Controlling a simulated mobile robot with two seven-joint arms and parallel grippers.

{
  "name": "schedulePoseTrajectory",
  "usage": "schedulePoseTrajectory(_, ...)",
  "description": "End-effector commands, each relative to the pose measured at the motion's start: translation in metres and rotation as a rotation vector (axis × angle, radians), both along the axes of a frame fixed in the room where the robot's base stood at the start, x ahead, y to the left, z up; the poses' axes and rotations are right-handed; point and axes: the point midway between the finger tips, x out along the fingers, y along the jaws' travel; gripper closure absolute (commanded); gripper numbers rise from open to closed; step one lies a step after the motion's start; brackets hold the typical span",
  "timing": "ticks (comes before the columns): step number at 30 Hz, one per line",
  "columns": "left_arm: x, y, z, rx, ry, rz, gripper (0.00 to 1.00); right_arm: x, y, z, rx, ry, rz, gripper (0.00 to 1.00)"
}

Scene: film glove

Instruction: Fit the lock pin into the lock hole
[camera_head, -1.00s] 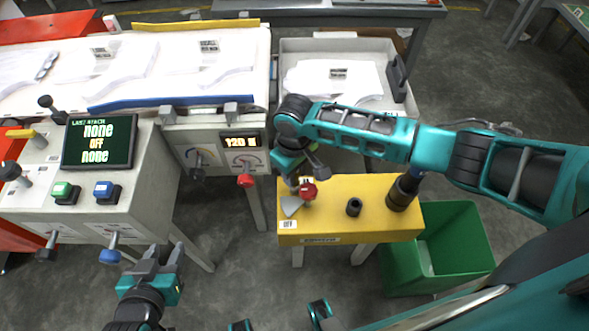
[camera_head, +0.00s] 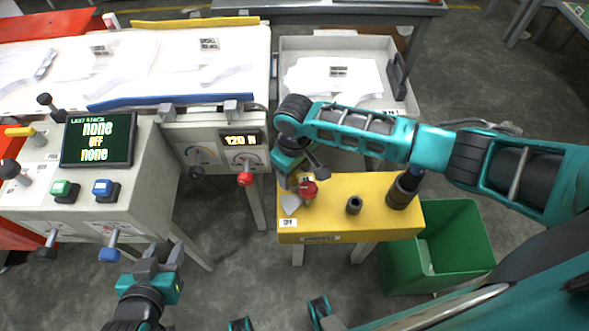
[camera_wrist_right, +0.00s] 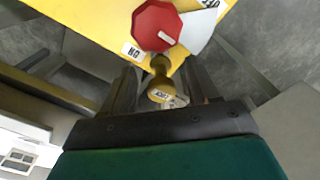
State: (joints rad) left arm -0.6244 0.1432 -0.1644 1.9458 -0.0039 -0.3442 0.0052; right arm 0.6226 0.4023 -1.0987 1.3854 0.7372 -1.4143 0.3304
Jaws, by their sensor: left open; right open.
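A small brass piece marked LOCK (camera_wrist_right: 162,88), which looks like the lock pin, stands between the fingers of my right gripper (camera_wrist_right: 163,80) in the right wrist view. The fingers are open, with gaps at its sides. Its far end meets the edge of a red octagonal knob (camera_wrist_right: 156,26); I cannot tell whether it sits in a hole, and no lock hole shows. The knob (camera_head: 308,189) is on the yellow bench (camera_head: 345,228) in the head view, with my right gripper (camera_head: 300,175) just behind it. My left gripper (camera_head: 160,260) is open and empty, away from the bench.
A short black hollow cylinder (camera_head: 354,205) and a larger dark cylinder (camera_head: 402,192) stand on the bench. A green bin (camera_head: 465,245) is at its right. A grey console (camera_head: 150,180) with buttons and levers is at left. A pale tray (camera_head: 345,45) lies behind.

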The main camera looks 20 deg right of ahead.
Motion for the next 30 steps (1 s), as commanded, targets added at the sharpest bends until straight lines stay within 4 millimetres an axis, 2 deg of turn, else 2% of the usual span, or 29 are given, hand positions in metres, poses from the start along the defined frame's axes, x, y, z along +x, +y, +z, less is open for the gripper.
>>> schedulePoseTrajectory(2, -0.001, -0.001, 0.0, -0.002, 0.009, -0.001, 0.57, 0.0, 0.0, 0.0, 0.0, 0.0, 0.0, 0.4)
schedulePoseTrajectory(9, 0.004, -0.004, 0.023, -0.005, -0.015, -0.006, 0.57, 0.001, 0.0, 0.054, 0.002, -0.003, 0.001, 0.4)
schedulePoseTrajectory(18, 0.003, 0.003, 0.03, 0.003, -0.012, 0.003, 0.57, 0.0, 0.0, 0.113, 0.001, -0.002, 0.0, 0.4)
schedulePoseTrajectory(24, 0.0, 0.003, 0.031, 0.004, -0.005, 0.004, 0.57, 0.0, 0.0, 0.128, 0.0, -0.001, 0.0, 0.4)
schedulePoseTrajectory(30, -0.001, 0.002, 0.029, 0.005, 0.0, 0.003, 0.57, 0.0, 0.0, 0.129, 0.0, 0.0, 0.0, 0.4)
